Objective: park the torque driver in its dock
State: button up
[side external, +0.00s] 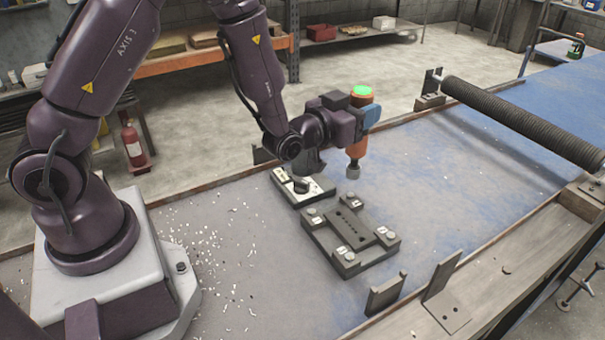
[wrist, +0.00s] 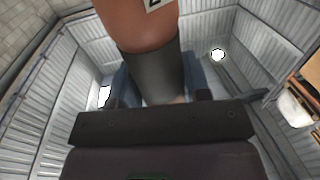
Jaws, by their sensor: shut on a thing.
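The torque driver (side external: 357,146) has an orange body, a bright green top and a grey tip pointing down. My gripper (side external: 366,118) is shut on its upper body and holds it about upright, with the tip in the air above the bench. In the wrist view the driver's orange body and dark grey collar (wrist: 155,72) sit between the blue fingers. Below the driver are a dark grey block fixture (side external: 350,222) with corner bolts and a row of holes, and a small white-topped plate (side external: 317,188) with a black knob. I cannot tell which is the dock.
A long dark mesh tube (side external: 520,120) lies across supports at the right. Upright metal brackets (side external: 445,290) stand on the front rail. White chips litter the bench near my base. The blue bench surface (side external: 450,165) right of the fixture is clear.

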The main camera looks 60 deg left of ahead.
jog(key=shift+r, duration=0.1)
jog(key=s+a+r+n+g+y, duration=0.1)
jog(key=a+r+n+g+y, duration=0.2)
jog(key=a, duration=0.5)
jog(key=s+a+r+n+y, duration=0.2)
jog(key=a+r+n+y, duration=0.1)
jog(key=a+y, duration=0.3)
notch_tip(320, 180, down, 6)
jog(key=a, duration=0.1)
jog(key=shift+w+a+g, duration=0.2)
jog(key=shift+a+g, duration=0.1)
jog(key=shift+f, duration=2.85)
dwell(3.0)
